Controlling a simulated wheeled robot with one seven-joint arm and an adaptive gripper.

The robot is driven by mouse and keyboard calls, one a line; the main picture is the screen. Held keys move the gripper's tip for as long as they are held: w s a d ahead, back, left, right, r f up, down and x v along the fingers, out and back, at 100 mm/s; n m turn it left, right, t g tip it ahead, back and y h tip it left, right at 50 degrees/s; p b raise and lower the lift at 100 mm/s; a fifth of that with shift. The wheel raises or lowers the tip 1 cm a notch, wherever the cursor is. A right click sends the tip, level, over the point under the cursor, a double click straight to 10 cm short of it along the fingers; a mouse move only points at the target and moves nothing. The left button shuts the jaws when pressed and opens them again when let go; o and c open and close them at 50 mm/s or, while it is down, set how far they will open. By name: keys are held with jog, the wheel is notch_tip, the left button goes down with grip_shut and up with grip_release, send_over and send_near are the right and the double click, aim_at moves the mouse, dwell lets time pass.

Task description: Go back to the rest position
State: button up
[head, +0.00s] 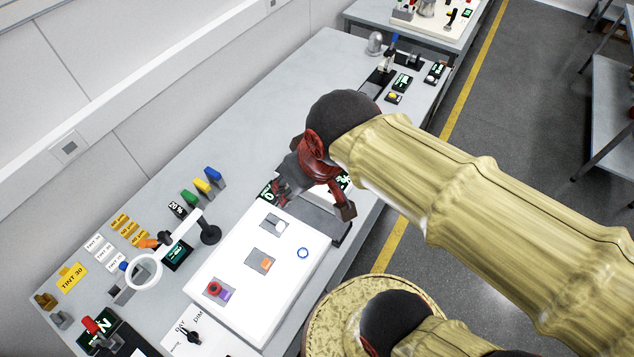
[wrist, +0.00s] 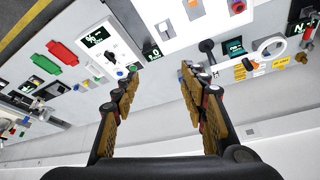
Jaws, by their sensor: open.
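My gripper (head: 312,198) hangs over the middle of the grey bench (head: 300,88), at the far end of the white light panel (head: 215,268) in the head view. The wrist view shows my gripper (wrist: 158,82) with its two fingers spread apart and nothing between them. The dark wrist and the yellowish arm links hide part of the bench's right edge. Whether the fingertips touch anything cannot be told.
On the light panel lie an orange piece (head: 265,264) and a blue ring (head: 303,253). A white ring magnifier (head: 144,271) stands at its left. Coloured handles (head: 202,184) line the back. A metal dome (head: 375,43) stands at the far end. The aisle floor (head: 520,130) is clear.

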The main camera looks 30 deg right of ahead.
jog(key=shift+m+t+h, duration=0.3)
jog(key=shift+m+t, duration=0.1)
jog(key=shift+m, duration=0.1)
jog(key=s+d, duration=0.1)
jog(key=s+d+r, duration=0.1)
jog(key=d, duration=0.1)
jog(key=shift+s, duration=0.35)
notch_tip(320, 180, down, 7)
jog(key=b, duration=0.7)
